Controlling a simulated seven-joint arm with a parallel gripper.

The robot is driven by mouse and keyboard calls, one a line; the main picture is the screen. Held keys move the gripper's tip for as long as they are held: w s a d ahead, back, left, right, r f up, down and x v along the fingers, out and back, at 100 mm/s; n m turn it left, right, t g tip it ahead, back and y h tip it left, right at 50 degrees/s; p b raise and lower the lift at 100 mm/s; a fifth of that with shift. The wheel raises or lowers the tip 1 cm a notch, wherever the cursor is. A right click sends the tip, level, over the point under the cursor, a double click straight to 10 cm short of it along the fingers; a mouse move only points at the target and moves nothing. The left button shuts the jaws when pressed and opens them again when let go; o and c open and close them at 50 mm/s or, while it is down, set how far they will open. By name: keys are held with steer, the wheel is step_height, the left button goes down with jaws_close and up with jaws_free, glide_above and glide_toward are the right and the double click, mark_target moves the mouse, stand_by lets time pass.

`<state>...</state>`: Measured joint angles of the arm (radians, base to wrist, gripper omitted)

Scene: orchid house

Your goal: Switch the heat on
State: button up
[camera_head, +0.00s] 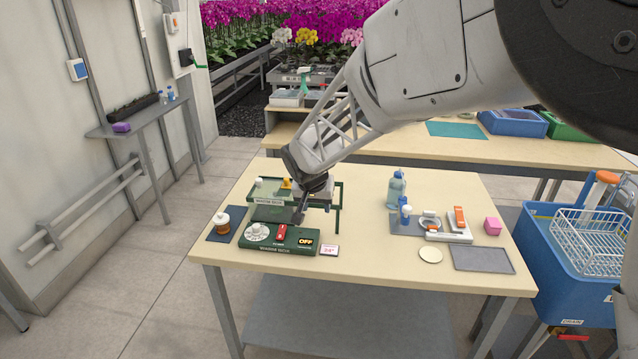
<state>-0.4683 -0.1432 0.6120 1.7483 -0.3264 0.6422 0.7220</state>
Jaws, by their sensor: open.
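A dark green control box (278,248) lies near the front left of the table. It has a white round dial (257,232) on its left, a red switch (281,232) in the middle and a display (305,241) reading OFF in orange on its right. My gripper (300,214) points down just behind and above the box, right of the red switch, and seems apart from it. It is open with nothing seen in it; the fingers are small and partly overlap in this view. A green stand (338,210) behind the box is partly hidden by my gripper.
A small card (329,250) stands right of the box. A brown bottle (222,223) is on a dark mat to the left. The table's front middle is clear.

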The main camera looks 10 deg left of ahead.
glide_toward(281, 232)
steer(key=shift+w+d+f, duration=0.1)
steer(key=shift+d+f, duration=0.05)
steer(key=shift+f, duration=0.25)
steer(key=shift+x, duration=3.9)
steer(key=shift+w, duration=0.1)
steer(key=shift+c, duration=0.5)
